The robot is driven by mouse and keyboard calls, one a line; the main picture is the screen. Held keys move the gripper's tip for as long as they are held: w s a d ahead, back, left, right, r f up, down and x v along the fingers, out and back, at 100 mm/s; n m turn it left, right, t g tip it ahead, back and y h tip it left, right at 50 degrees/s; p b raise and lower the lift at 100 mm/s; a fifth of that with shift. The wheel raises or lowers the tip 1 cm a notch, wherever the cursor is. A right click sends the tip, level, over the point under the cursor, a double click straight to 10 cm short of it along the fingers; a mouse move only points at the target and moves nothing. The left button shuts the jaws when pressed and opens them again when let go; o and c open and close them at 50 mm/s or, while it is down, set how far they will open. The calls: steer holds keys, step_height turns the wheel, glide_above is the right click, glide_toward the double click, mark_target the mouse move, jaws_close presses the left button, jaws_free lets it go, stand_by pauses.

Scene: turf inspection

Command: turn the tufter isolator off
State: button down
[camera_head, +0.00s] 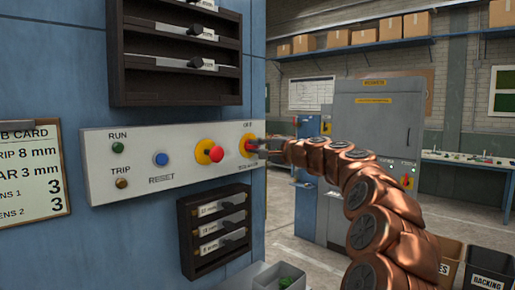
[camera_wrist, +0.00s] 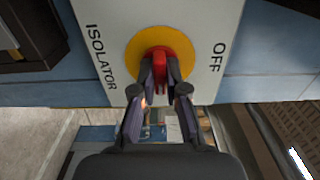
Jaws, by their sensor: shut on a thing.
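The isolator (camera_head: 247,144) is a red handle on a yellow disc at the right end of a pale control panel (camera_head: 100,184). In the wrist view the yellow disc (camera_wrist: 137,53) carries the red handle (camera_wrist: 158,62), with ISOLATOR lettered on the left and OFF on the right. My gripper (camera_wrist: 159,75) is shut on the red handle, one dark finger on each side of it. In the head view my gripper (camera_head: 262,145) reaches the isolator from the right, and its fingertips partly cover the handle. The handle's exact angle is hard to tell.
The panel also bears a red button on yellow (camera_head: 216,153), a blue RESET button (camera_head: 161,158) and RUN and TRIP lamps. Dark racks sit above (camera_head: 175,95) and below (camera_head: 188,238) the panel. A grey power cabinet (camera_head: 375,125) stands behind my arm. Boxes stand at lower right.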

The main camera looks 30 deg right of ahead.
steer(key=shift+f+n+b, duration=0.15)
steer(key=shift+n+b, duration=0.15)
steer(key=shift+b, duration=0.35)
steer(key=n+b, duration=0.9)
steer(key=n, duration=0.8)
steer(key=shift+n, duration=0.3)
steer(key=c, duration=1.2)
jaws_free()
